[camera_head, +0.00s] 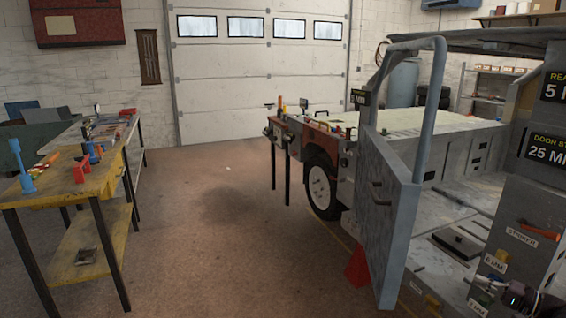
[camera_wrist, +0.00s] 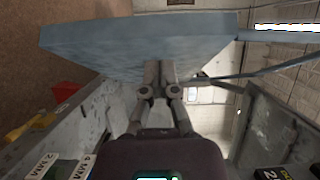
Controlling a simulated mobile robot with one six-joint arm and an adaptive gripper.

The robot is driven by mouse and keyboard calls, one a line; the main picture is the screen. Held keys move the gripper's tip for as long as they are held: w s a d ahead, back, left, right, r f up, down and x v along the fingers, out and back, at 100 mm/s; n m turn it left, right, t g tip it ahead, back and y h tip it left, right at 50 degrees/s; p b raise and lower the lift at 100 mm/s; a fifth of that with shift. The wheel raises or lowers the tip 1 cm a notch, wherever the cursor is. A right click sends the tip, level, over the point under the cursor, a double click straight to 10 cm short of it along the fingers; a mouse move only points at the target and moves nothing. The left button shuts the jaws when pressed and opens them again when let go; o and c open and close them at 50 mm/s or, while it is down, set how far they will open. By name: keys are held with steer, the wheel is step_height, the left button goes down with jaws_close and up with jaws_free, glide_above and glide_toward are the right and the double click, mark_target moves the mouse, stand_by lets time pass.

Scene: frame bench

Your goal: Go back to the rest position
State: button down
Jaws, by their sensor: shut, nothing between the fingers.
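My gripper (camera_wrist: 160,72) shows in the middle of the wrist view, its two fingers together and empty. The fingertips overlap the lower edge of a blue-grey vehicle door (camera_wrist: 130,45); I cannot tell whether they touch it. In the head view the same door (camera_head: 385,225) stands swung open, with a bent tube frame above it. The dark end of my arm (camera_head: 528,300) shows at the bottom right corner, beside the vehicle's sill, and the fingertips are hard to make out there.
The vehicle body (camera_head: 450,205) fills the right side, with a labelled pillar (camera_head: 535,200) close to my arm. A red block (camera_head: 357,265) is below the door. A yellow workbench (camera_head: 75,190) with tools stands at left. The floor (camera_head: 220,240) between is clear.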

steer(key=w+a+f+n+g+h, duration=0.1)
steer(key=w+a+f+g, duration=0.2)
steer(key=a, duration=0.4)
steer(key=w+a+f+n+g+h, duration=0.1)
steer(key=a+f+g, duration=0.25)
steer(key=a, duration=0.35)
steer(key=w+a+f+n+g+h, duration=0.1)
steer(key=w+a+f+g, duration=0.1)
steer(key=a+f, duration=0.4)
steer(key=s+a+f+n+g+h, duration=0.25)
steer(key=a+h, duration=0.25)
steer(key=a, duration=0.3)
steer(key=s+a+f+n+g+h, duration=0.2)
steer(key=a+f+n+h, duration=0.25)
steer(key=a, duration=0.45)
step_height(320, 180, up, 19)
steer(key=p, duration=1.8)
steer(key=shift+s+r+m, duration=0.15)
steer(key=shift+m, duration=0.25)
steer(key=shift+d, duration=0.1)
